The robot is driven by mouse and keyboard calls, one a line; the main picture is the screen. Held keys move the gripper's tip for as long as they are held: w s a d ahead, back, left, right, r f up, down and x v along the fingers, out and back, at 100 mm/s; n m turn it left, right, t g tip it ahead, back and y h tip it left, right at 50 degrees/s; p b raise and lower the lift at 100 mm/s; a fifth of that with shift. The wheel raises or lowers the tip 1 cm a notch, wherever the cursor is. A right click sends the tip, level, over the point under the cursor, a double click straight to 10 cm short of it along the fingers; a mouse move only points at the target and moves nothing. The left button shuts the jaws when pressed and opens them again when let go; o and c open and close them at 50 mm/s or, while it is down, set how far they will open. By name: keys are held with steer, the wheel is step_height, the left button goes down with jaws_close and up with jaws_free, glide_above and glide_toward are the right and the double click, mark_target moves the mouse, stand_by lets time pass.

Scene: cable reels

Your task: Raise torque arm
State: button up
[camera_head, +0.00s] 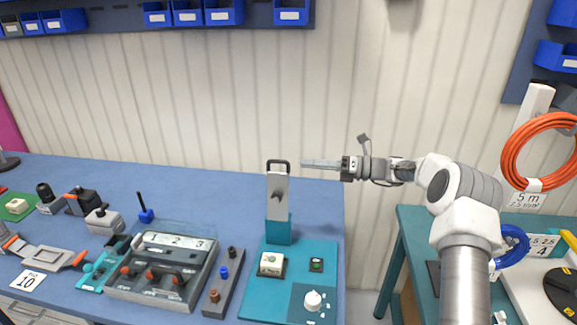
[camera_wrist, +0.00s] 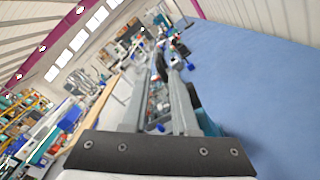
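The torque arm seems to be the light grey upright plate (camera_head: 278,195) with a black loop handle (camera_head: 278,164) on top. It stands upright on a teal post (camera_head: 279,229) fixed to a teal base board. My gripper (camera_head: 304,163) is level with the handle, just right of it, pointing left; they look apart, but depth is hard to judge. In the wrist view my gripper (camera_wrist: 161,60) shows two long grey fingers with a gap and nothing held between them. Dark and teal parts, partly hidden, show beside the right finger.
A numbered switch panel (camera_head: 165,270) stands left. An orange cable coil (camera_head: 543,150) hangs right. The blue bench (camera_head: 215,190) behind is clear.

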steer(key=s+d, duration=0.1)
steer(key=d, duration=0.6)
steer(key=shift+d+b, duration=0.3)
steer(key=shift+b, duration=0.15)
steer(key=s+a+r+n+g+h, duration=0.1)
steer(key=s+a+r+n+h, duration=0.4)
steer(key=s, duration=0.4)
steer(key=s+a+r+n+g+h, duration=0.1)
steer(key=s+a+r+n+h, duration=0.2)
steer(key=s+n+h, duration=0.35)
steer(key=s+d+n+t+h, duration=0.2)
steer(key=s+n, duration=0.6)
steer(key=s, duration=0.5)
steer(key=s+d+f+n+t+h, duration=0.1)
steer(key=s+d+n+t+h, duration=0.2)
steer(key=s+d+n, duration=0.4)
steer(key=shift+s+f+n+h, duration=0.15)
steer(key=shift+s+n+h, duration=0.6)
steer(key=shift+s, duration=2.4)
